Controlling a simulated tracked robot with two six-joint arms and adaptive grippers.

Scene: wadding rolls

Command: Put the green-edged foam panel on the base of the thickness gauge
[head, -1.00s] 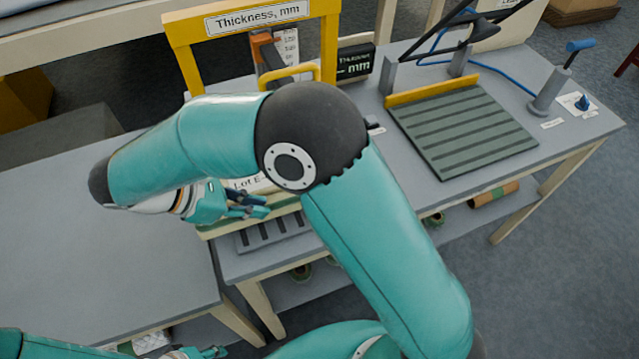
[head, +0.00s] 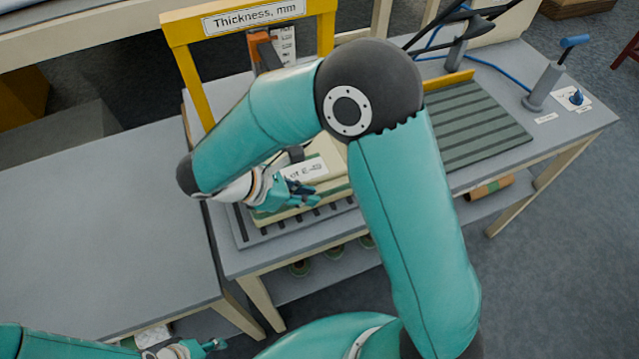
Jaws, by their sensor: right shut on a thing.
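The foam panel (head: 334,173), pale with green edges and a lot label on top, is in the head view below the yellow gauge frame. My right gripper (head: 304,193) is shut on it at its near left part. The panel lies over the grey slotted base (head: 242,236) of the thickness gauge, whose slots show along the front and left. I cannot tell if the panel touches the base. My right arm hides the panel's far side and part of the gauge. My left gripper (head: 208,347) is low at the bottom edge, away from the panel; its fingers are too small to judge.
The gauge's yellow frame (head: 188,75) with an orange slider (head: 262,50) rises behind the panel. A green ribbed mat (head: 485,130) and a lever stand (head: 546,85) are on the right of the bench. The left table (head: 90,230) is clear.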

